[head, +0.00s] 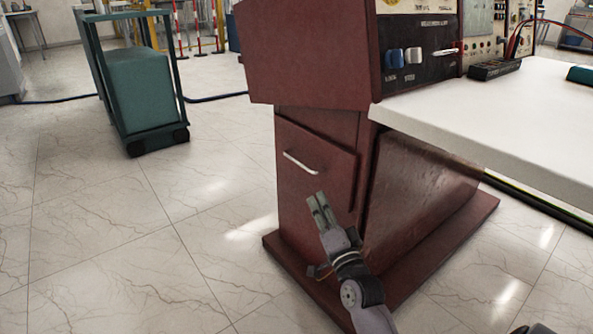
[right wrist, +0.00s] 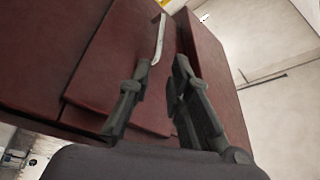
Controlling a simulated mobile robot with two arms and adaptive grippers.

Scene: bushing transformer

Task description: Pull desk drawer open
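The desk drawer (head: 318,178) is a dark red front panel low on the desk's pedestal. Its front stands slightly proud of the body; I cannot tell whether it is ajar. A thin silver bar handle (head: 300,162) crosses it, and this handle (right wrist: 158,40) also shows in the right wrist view. My right gripper (head: 316,197) is just below and right of the handle in the head view. In the right wrist view its two fingers (right wrist: 162,64) are apart with nothing held, and the handle's near end lies around the gap at the tips. My left gripper is out of view.
The dark red desk (head: 310,55) carries a control panel with switches above the drawer. A white tabletop (head: 480,115) juts out to the right. A green cart (head: 145,90) stands at the back left. Tiled floor in front of the drawer is clear.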

